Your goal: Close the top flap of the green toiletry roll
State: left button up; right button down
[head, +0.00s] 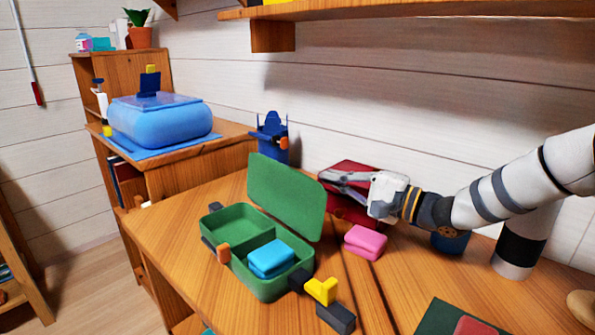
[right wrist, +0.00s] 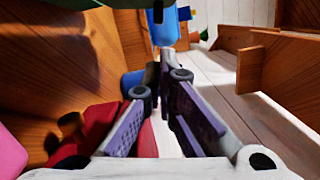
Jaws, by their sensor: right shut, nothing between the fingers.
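The green toiletry roll (head: 234,236) lies on the desk as an open two-compartment case. Its top flap (head: 287,195) stands up along the far side, tilted back from the compartments. A blue block (head: 271,257) lies in the right compartment; the left compartment looks empty. My right gripper (head: 325,178) comes in from the right, shut and empty, with its fingertips close to the flap's right edge. I cannot tell whether they touch it. The right wrist view shows the fingers (right wrist: 160,86) with nothing held. My left gripper is out of view.
A red case (head: 347,208) is behind my right gripper. A pink block (head: 365,242), a yellow piece (head: 322,290) and a dark block (head: 336,318) lie right of the roll. A blue holder (head: 271,136) stands behind. A shelf (head: 400,12) hangs above. The desk left of the roll is clear.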

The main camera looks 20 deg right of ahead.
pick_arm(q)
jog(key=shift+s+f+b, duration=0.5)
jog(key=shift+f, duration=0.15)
pick_arm(e)
jog(key=x, duration=0.9)
jog(key=shift+r, duration=0.1)
